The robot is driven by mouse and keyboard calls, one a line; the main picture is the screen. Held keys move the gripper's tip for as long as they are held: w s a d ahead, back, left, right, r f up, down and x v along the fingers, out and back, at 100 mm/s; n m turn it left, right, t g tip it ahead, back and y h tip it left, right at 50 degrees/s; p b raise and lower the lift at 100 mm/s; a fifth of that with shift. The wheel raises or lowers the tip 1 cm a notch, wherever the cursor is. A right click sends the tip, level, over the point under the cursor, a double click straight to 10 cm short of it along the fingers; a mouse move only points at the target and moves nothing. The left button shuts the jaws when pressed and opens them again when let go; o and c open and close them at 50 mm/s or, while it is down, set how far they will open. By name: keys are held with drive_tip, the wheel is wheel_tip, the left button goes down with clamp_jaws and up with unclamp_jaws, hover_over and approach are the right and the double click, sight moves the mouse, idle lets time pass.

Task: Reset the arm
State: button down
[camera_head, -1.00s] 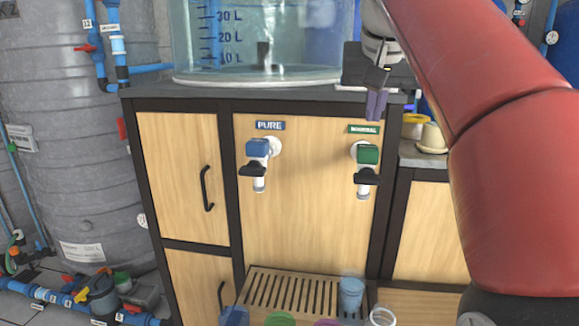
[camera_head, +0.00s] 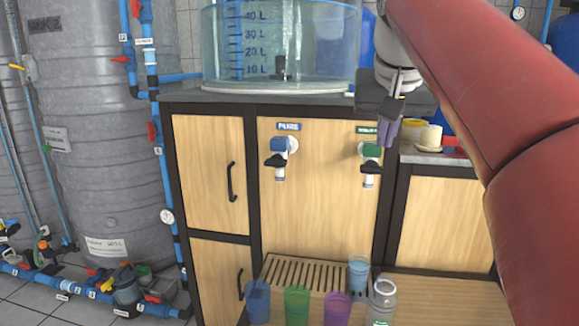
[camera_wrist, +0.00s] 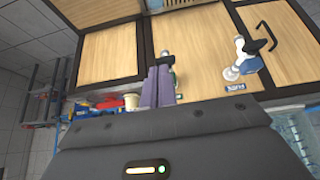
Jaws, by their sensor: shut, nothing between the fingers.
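My red arm (camera_head: 460,90) comes in from the right in the head view. My gripper (camera_head: 387,132) hangs at the upper right, in front of the cabinet and beside the green mineral tap (camera_head: 371,152). Its purple fingers (camera_wrist: 159,88) are pressed together and empty in the wrist view. The blue pure tap (camera_head: 282,150) is to the left of the gripper. In the wrist view the fingers partly cover the mineral tap, and the pure tap (camera_wrist: 242,62) shows at the right.
A clear graduated tank (camera_head: 280,50) stands on the cabinet top. Below are a slatted drip tray (camera_head: 300,272), blue (camera_head: 258,300), green (camera_head: 297,303) and purple (camera_head: 338,308) cups, a light blue cup (camera_head: 358,272) and a clear jar (camera_head: 381,302). A large grey tank (camera_head: 95,140) and pipes stand left.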

drive_tip(key=s+f, duration=0.6)
drive_tip(key=f, duration=0.4)
drive_tip(key=s+f+n, duration=0.1)
drive_tip(key=s+f, duration=0.6)
drive_tip(key=f, duration=0.4)
drive_tip(key=s+f+n+y, duration=0.1)
drive_tip(key=s+f, duration=0.5)
drive_tip(key=f, duration=0.4)
drive_tip(key=shift+s+f+g, duration=0.2)
drive_tip(key=shift+s+g, duration=0.05)
drive_tip(key=shift+g, duration=0.05)
